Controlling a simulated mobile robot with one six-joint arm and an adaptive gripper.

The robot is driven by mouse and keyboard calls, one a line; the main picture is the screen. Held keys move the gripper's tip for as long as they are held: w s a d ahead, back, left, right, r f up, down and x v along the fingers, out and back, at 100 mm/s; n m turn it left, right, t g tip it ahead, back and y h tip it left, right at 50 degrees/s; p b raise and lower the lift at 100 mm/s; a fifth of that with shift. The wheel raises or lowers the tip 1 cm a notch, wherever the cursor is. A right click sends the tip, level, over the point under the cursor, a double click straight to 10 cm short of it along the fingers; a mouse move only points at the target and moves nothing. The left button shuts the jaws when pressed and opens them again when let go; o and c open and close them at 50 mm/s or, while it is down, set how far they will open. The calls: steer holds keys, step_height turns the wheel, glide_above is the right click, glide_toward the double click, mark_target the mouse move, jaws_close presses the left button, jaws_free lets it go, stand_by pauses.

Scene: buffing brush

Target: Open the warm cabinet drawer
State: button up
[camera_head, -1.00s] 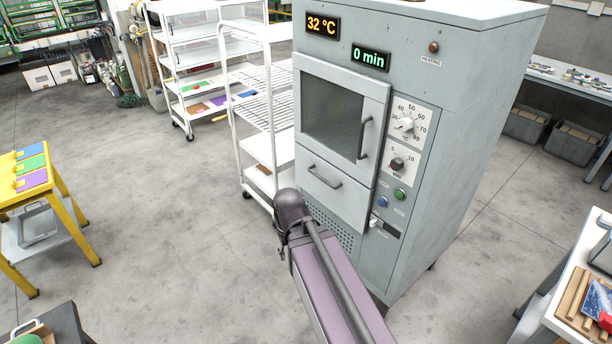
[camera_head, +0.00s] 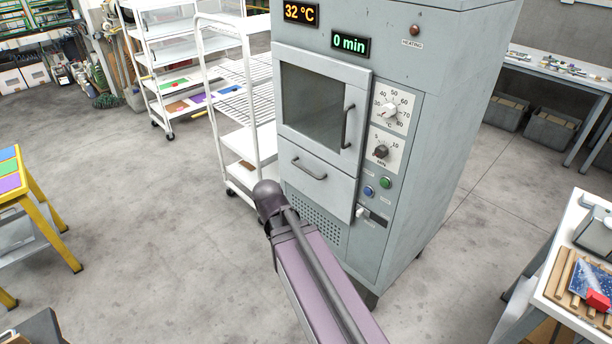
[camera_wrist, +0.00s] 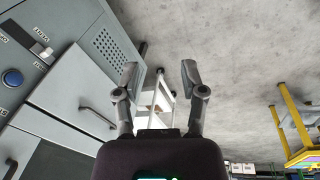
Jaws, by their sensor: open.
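The warm cabinet (camera_head: 440,110) is a grey metal box with a 32 °C display and a 0 min display. Its drawer (camera_head: 318,187) is shut, below the glass door, with a dark bar handle (camera_head: 308,169). In the wrist view the drawer (camera_wrist: 68,92) and its handle (camera_wrist: 98,117) lie to the left of my gripper (camera_wrist: 160,80). My gripper is open and empty, its fingers apart and not touching the handle. In the head view my arm reaches up in front of the cabinet's lower left, and the gripper itself is hidden.
The glass door (camera_head: 322,108) above has its own handle. A white wire rack (camera_head: 240,100) stands close to the cabinet's left. A yellow table (camera_head: 35,205) is at the left, a white workbench (camera_head: 570,270) at the right. The floor between is clear.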

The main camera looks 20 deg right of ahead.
steer(key=w+d+f+n+t+h+b, duration=0.1)
steer(key=w+d+f+t+h+b, duration=0.15)
steer(key=w+d+f+b, duration=0.3)
steer(key=w+d+f+n+t+h+b, duration=0.1)
steer(key=w+d+f+t+h+b, duration=0.1)
steer(key=w+d+h+b, duration=0.5)
steer(key=n+t+b, duration=0.5)
steer(key=n+b, duration=0.1)
steer(key=b, duration=0.3)
glide_toward(305, 171)
steer(key=f+v, duration=0.1)
steer(key=v, duration=0.2)
steer(key=shift+r, duration=0.2)
steer(key=shift+m, duration=0.3)
steer(key=b+x, duration=0.1)
steer(key=x, duration=0.5)
steer(key=b+x, duration=0.2)
steer(key=x, duration=0.5)
steer(key=shift+w+d+r, duration=0.15)
steer(key=shift+w+d, duration=0.1)
jaws_close()
